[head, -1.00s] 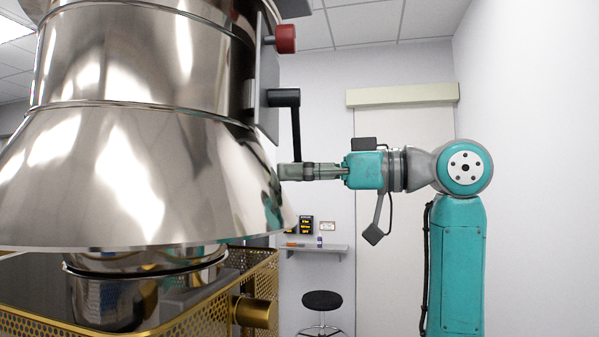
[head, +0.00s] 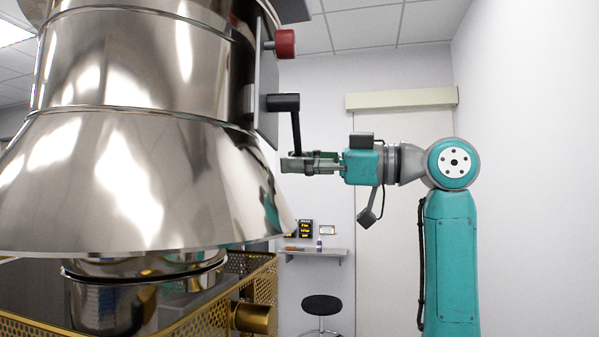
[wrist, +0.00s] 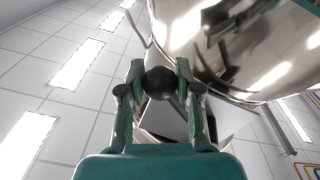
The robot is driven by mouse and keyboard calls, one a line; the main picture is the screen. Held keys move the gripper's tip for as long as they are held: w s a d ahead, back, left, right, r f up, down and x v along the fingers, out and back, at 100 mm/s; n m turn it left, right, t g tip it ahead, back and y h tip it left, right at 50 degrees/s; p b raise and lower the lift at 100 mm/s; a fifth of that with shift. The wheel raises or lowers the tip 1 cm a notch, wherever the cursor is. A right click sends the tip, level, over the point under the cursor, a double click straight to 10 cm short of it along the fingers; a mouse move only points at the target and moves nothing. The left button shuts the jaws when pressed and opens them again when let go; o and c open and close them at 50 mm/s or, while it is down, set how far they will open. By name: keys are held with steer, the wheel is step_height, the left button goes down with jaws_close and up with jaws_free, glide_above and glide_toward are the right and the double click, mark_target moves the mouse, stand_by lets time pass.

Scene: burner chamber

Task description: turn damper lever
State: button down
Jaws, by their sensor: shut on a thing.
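The black damper lever (head: 296,131) hangs down from a black horizontal hub on a plate at the right side of the shiny metal hood (head: 120,175). Its lower end is at my gripper (head: 296,162), which reaches in from the right. In the wrist view my gripper (wrist: 158,78) has its two fingers on either side of the lever's round dark knob (wrist: 159,80), shut on it. The lever is nearly vertical, its lower end slightly right of the hub in the head view.
A red knob (head: 285,43) sits above the lever on the same plate. A gold perforated guard (head: 215,318) stands below the hood. A shelf (head: 312,251) and a black stool (head: 322,304) are behind, by the white wall.

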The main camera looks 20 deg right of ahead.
steer(key=r+n, duration=0.1)
steer(key=w+r+n, duration=0.1)
steer(key=r+n+y, duration=0.1)
steer(key=n, duration=0.1)
steer(key=shift+w+d+r, duration=0.15)
steer(key=shift+w+d, duration=0.1)
steer(key=shift+d, duration=0.1)
steer(key=shift+w+d+r+n+y, duration=0.15)
steer(key=shift+r+n+y, duration=0.25)
steer(key=shift+r+n, duration=1.4)
steer(key=c, duration=0.8)
jaws_free()
steer(key=v, duration=1.2)
steer(key=shift+w, duration=0.15)
steer(key=shift+d, duration=0.1)
